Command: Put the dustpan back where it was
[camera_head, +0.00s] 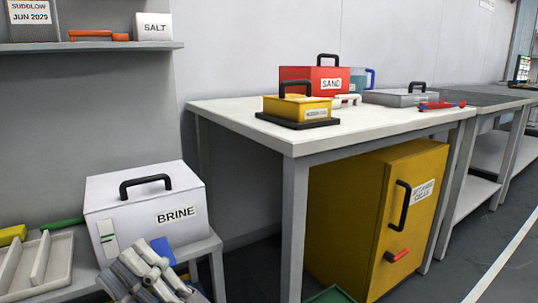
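No dustpan can be made out for certain. A green edge (330,295) shows at the bottom of the picture, on the floor in front of the yellow cabinet; most of it is cut off, and I cannot tell whether it is the dustpan. My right gripper (142,268) is at the lower left, in front of the white BRINE box (150,212). Its grey links overlap each other, so I cannot tell whether it is open or shut. A blue piece (162,247) shows beside it; I cannot tell what it belongs to. My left gripper is not in view.
A white table (225,108) carries a red SAND box (318,77), a yellow box (297,107), a grey case (395,97) and a red-and-blue tool (440,104). A yellow cabinet (365,215) stands beneath. A pale tray (35,265) lies at left. Floor at right is clear.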

